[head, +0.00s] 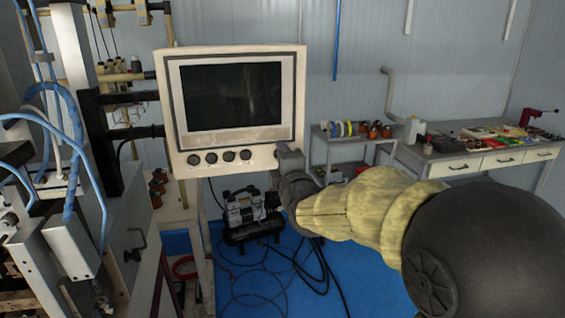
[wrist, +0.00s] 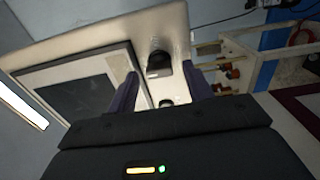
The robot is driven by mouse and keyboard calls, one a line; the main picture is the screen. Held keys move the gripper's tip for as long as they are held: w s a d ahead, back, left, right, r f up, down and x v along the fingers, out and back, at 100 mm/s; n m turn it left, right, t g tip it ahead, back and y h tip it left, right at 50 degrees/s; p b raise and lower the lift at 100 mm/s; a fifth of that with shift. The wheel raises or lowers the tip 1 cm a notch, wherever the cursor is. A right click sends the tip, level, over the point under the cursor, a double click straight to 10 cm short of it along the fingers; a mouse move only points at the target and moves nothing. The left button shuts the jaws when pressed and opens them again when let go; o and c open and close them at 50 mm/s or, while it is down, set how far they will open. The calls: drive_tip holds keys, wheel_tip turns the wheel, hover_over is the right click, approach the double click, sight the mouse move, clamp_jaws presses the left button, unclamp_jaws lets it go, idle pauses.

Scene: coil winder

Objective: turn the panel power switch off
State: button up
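The control panel (head: 285,75) is a pale box with a dark screen and a row of round dark knobs (head: 228,156) along its lower edge. Which knob is the power switch cannot be read. My gripper (head: 281,148) is at the panel's lower right corner in the head view. In the wrist view my gripper (wrist: 160,70) is open, its two fingers apart. A black knob (wrist: 159,66) appears between the fingertips; whether they touch it cannot be told. Another knob (wrist: 166,103) shows lower between the fingers, partly hidden by the gripper body.
A metal machine frame with blue hoses (head: 70,120) stands at left. A compressor (head: 248,212) and loose cables lie on the blue floor below the panel. A grey workbench (head: 470,165) with tools stands at right.

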drive_tip(key=shift+s, duration=0.2)
drive_tip(key=b+v, duration=0.2)
drive_tip(key=v, duration=1.5)
drive_tip(key=d+f+m+g+h+p, duration=0.35)
drive_tip(key=d+f+m+g, duration=0.25)
drive_tip(key=f+m, duration=0.45)
drive_tip(key=s+d+f+m+g+h+p, duration=0.1)
drive_tip(key=s+d+f+m+g+p, duration=0.2)
drive_tip(key=s+d+f+m+g, duration=0.4)
wheel_tip(320, 180, down, 4)
drive_tip(key=s+m+g, duration=0.1)
drive_tip(key=s+m, duration=0.1)
drive_tip(key=m, duration=0.2)
drive_tip(key=shift+s+d+g+p, duration=0.15)
drive_tip(key=shift+s+g+p, duration=0.2)
drive_tip(key=shift+g+p, duration=0.05)
drive_tip(key=shift+f+h, duration=0.1)
drive_tip(key=shift+h, duration=0.15)
